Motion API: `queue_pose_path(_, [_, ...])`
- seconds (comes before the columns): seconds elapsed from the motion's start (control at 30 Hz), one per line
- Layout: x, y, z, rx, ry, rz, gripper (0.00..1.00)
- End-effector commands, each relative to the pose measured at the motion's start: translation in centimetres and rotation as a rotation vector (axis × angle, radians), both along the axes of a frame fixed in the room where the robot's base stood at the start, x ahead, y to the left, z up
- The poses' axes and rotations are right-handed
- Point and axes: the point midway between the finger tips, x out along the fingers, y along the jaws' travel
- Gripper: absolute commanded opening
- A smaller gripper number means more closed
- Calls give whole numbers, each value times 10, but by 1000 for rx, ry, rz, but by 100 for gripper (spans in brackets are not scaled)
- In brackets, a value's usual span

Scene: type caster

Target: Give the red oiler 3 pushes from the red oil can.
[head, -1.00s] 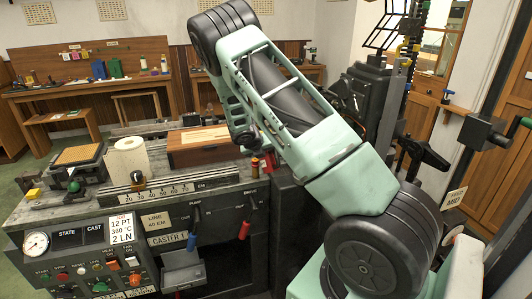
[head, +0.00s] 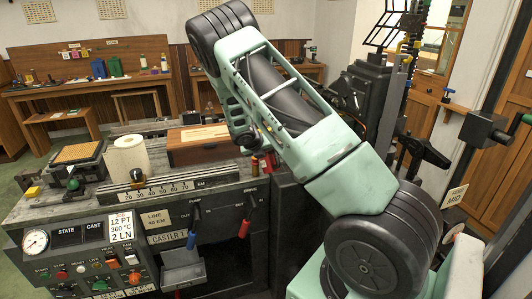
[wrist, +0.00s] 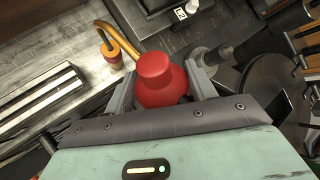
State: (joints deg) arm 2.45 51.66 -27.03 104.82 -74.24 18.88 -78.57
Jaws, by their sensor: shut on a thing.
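The red oil can (wrist: 160,82) is upright between the fingers of my gripper (wrist: 158,88), which is shut on it in the wrist view. The spout tip is at or just above the oiler's top; contact cannot be told. My arm hides most of the gripper there.
The caster bench carries a wooden box (head: 198,150), a paper roll (head: 129,158) and an EM scale (head: 157,191). Blue (head: 192,240) and red (head: 244,228) levers stick out in front. A dark machine column stands to the right.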

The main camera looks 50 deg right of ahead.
Motion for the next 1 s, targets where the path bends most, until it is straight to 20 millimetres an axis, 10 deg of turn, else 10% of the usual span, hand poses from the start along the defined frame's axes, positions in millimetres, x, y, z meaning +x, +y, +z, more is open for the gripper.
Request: queue_pose_path(1.0, [0, 0, -4, 0, 0, 0, 27])
